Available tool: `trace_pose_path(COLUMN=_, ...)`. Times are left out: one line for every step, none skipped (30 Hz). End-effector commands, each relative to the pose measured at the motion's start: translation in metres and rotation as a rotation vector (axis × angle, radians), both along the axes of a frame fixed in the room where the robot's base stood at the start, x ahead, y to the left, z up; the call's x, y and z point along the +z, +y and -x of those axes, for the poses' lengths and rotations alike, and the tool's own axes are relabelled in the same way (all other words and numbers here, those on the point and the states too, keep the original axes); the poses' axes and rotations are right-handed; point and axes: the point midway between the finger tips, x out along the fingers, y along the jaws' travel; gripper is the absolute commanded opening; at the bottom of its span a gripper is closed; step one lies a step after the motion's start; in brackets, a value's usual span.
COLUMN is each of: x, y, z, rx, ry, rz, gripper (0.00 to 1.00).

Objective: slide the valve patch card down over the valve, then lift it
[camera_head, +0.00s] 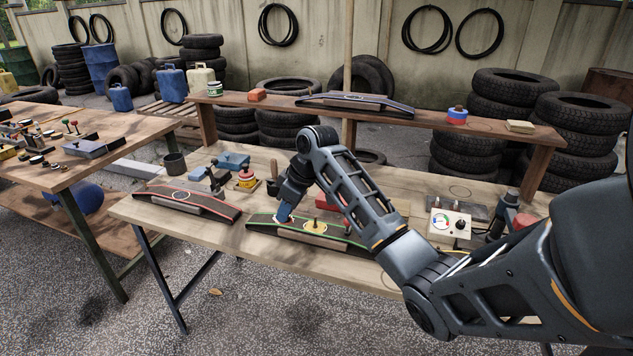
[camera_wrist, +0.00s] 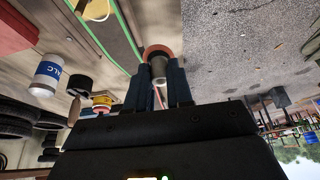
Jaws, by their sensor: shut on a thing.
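The green-edged tyre strip (camera_head: 340,242) lies on the bench, its upper face slightly arched.
A red-edged strip (camera_head: 188,198) with a white ring lies left on the bench. A yellow-red tin (camera_head: 247,179) and a blue block (camera_head: 233,161) stand behind. A raised shelf (camera_head: 480,127) runs along the back.

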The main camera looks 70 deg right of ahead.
Motion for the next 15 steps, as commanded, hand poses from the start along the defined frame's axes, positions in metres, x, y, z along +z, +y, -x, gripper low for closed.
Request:
trace_pose_path(x=0.011, y=-0.021, z=0.012, rx=-0.006, ry=0.003, rz=0.004, gripper=0.0)
trace_pose_path(x=0.014, y=-0.03, z=0.019, rx=-0.005, ry=0.005, rz=0.005, gripper=0.0)
trace_pose_path(x=0.018, y=-0.04, z=0.026, rx=-0.001, ry=0.006, rz=0.005, gripper=0.0)
trace_pose_path(x=0.021, y=-0.047, z=0.031, rx=0.0, ry=0.007, rz=0.007, gripper=0.0)
trace_pose_path(x=0.023, y=-0.053, z=0.036, rx=0.0, ry=0.007, rz=0.007, gripper=0.0)
trace_pose_path(x=0.026, y=-0.059, z=0.041, rx=0.003, ry=0.007, rz=0.007, gripper=0.0)
trace_pose_path(x=0.027, y=-0.064, z=0.044, rx=0.003, ry=0.008, rz=0.007, gripper=0.0)
trace_pose_path(x=0.028, y=-0.067, z=0.047, rx=0.004, ry=0.009, rz=0.008, gripper=0.0)
trace_pose_path(x=0.029, y=-0.07, z=0.05, rx=0.005, ry=0.01, rz=0.008, gripper=0.0)
trace_pose_path(x=0.03, y=-0.072, z=0.051, rx=0.006, ry=0.01, rz=0.008, gripper=0.0)
trace_pose_path(x=0.03, y=-0.073, z=0.052, rx=0.007, ry=0.01, rz=0.007, gripper=0.0)
trace_pose_path(x=0.03, y=-0.074, z=0.053, rx=0.008, ry=0.01, rz=0.007, gripper=0.0)
trace_pose_path(x=0.029, y=-0.074, z=0.054, rx=0.008, ry=0.01, rz=0.007, gripper=0.0)
trace_pose_path(x=0.028, y=-0.074, z=0.054, rx=0.008, ry=0.01, rz=0.007, gripper=0.0)
trace_pose_path(x=0.026, y=-0.074, z=0.053, rx=0.008, ry=0.01, rz=0.007, gripper=0.0)
